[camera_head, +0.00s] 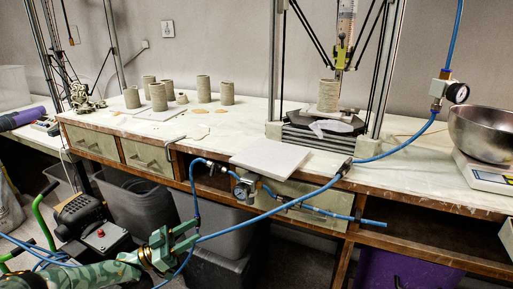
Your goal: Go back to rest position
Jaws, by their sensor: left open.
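My left gripper (188,236) is green and shows at the lower left, at the end of my patterned arm coming in from the bottom left. Its jaws are open and nothing is seen between them. It shows in front of the dark and grey bins under the workbench, lower in the picture than the bench top (225,135). A blue hose passes close to it in the picture; whether they touch I cannot tell. My right gripper is out of view.
Several clay cylinders (203,88) stand on the bench. A pale square slab (270,158) lies at its front edge. A delta clay printer holds a printed piece (328,96). A metal bowl (482,132) sits on a scale at right. Blue hoses (285,207) cross the bench front.

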